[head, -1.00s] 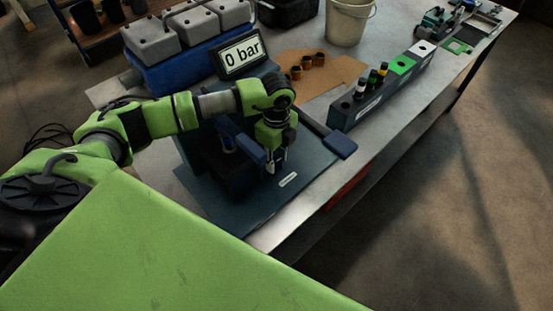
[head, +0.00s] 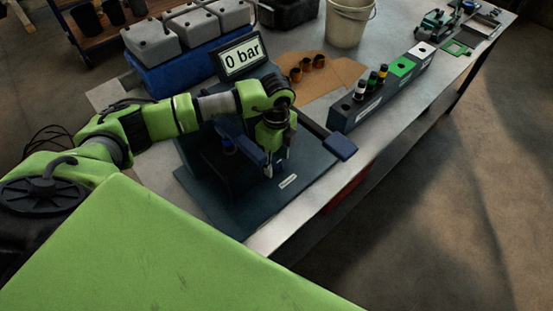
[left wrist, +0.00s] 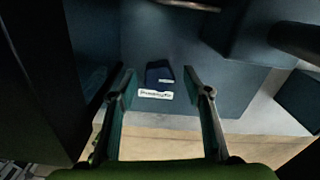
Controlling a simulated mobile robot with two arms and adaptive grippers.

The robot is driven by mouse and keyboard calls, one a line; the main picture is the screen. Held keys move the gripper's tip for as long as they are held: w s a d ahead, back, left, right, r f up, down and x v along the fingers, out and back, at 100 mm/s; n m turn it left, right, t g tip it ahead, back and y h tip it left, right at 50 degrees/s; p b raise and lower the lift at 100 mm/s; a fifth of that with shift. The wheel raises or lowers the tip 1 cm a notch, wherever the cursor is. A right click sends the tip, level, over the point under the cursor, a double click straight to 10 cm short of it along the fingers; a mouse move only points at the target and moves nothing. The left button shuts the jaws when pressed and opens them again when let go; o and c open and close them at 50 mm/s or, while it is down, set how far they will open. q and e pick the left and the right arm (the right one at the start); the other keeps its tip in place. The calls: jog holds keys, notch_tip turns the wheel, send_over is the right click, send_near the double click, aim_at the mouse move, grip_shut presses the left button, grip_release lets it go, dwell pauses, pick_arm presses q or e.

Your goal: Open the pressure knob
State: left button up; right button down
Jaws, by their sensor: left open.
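The pressure knob (left wrist: 158,75) is a small dark blue knob on the flat dark base of the test stand, with a white label beside it. In the left wrist view it sits between my two fingertips, with a gap on each side. My left gripper (left wrist: 160,78) is open and points down at it; nothing is held. In the head view the left gripper (head: 277,165) hangs low over the stand, next to the white label (head: 288,181), and partly hides the knob. The display (head: 241,55) reads 0 bar. My right gripper is not in view.
A dark blue lever end (head: 341,146) sticks out to the right of the gripper. A dark rack (head: 375,105) with injectors stands behind it. Brown cups (head: 306,66) on cardboard and a bucket (head: 346,22) are farther back. The table's front edge is close.

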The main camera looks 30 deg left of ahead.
aim_at(277, 164)
pick_arm(q)
notch_tip(277, 164, up, 12)
dwell(0.6)
jog(key=shift+d, duration=0.1)
dwell(0.4)
